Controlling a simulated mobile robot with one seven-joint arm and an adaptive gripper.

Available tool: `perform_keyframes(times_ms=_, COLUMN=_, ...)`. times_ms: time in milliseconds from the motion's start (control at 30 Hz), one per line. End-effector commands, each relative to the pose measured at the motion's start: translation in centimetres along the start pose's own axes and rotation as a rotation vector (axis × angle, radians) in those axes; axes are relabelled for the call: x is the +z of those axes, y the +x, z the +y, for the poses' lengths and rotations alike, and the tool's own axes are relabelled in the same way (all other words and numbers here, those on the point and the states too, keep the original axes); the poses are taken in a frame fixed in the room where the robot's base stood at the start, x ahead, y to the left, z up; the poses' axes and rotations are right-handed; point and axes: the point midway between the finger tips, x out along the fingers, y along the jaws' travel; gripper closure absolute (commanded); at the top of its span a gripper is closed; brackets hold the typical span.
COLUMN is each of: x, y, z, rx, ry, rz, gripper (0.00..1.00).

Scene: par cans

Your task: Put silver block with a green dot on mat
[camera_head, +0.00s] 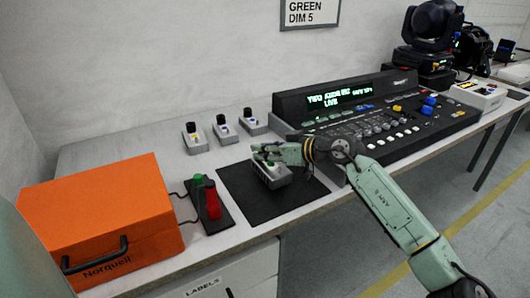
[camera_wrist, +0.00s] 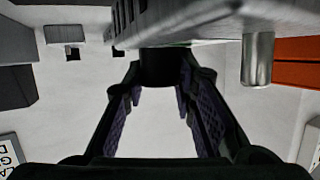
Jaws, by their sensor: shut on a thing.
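A silver block (camera_head: 272,177) with a bit of green on its top is over the black mat (camera_head: 250,208) in the head view. My gripper (camera_head: 264,152) reaches it from the right and is shut on its black upper part. In the wrist view the block (camera_wrist: 215,27) fills the top edge, and its dark knob (camera_wrist: 162,66) sits between my fingertips (camera_wrist: 165,78). The block looks nearly upright. I cannot tell whether its underside touches the mat. My fingers partly hide its top.
Three similar silver blocks with black knobs (camera_head: 194,139) (camera_head: 224,130) (camera_head: 253,122) stand behind the mat. An orange case (camera_head: 100,210) and a box with red and green buttons (camera_head: 212,204) are left. A lighting console (camera_head: 375,115) is right.

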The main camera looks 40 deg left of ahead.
Motion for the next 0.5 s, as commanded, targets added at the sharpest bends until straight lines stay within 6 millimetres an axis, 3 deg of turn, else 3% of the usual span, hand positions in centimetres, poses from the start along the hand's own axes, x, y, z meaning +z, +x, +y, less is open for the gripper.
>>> perform_keyframes(times_ms=133, x=1.3, y=0.5, z=0.1, rx=0.001, ry=0.002, rz=0.005, gripper=1.00)
perform_keyframes(times_ms=467, x=1.6, y=0.6, z=0.1, rx=0.001, ry=0.000, rz=0.003, gripper=1.00)
perform_keyframes(times_ms=500, x=1.8, y=0.7, z=0.1, rx=0.001, ry=0.000, rz=0.001, gripper=0.74)
